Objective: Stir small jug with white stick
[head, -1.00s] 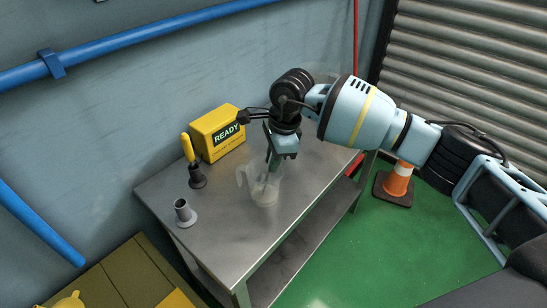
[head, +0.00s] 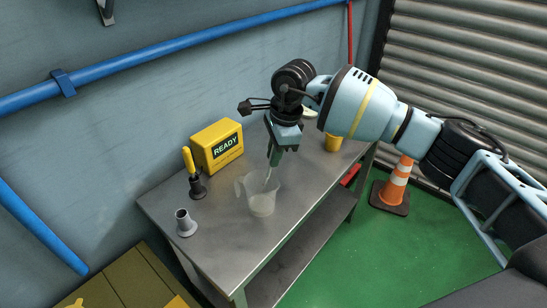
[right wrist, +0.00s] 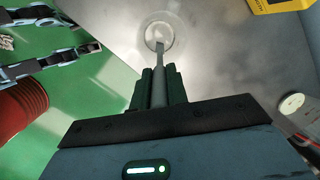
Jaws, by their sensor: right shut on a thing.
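The small jug (head: 262,201) is clear, with a handle on its left side. It stands upright on the metal table. My right gripper (head: 275,157) is above the jug, pointing down and shut on the thin white stick (head: 268,177). The stick's lower end reaches down into the jug's mouth, but its depth is hard to tell. In the right wrist view the stick (right wrist: 161,60) runs from between the fingers (right wrist: 158,85) to inside the round jug rim (right wrist: 143,38). My left gripper is not identifiable in view.
A yellow READY box (head: 217,145), a yellow-handled tool in a dark holder (head: 197,188) and a grey flanged cup (head: 185,223) stand on the table's left side. A yellow cup (head: 333,143) is behind the gripper. The table (head: 225,250) is bare in front of the jug.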

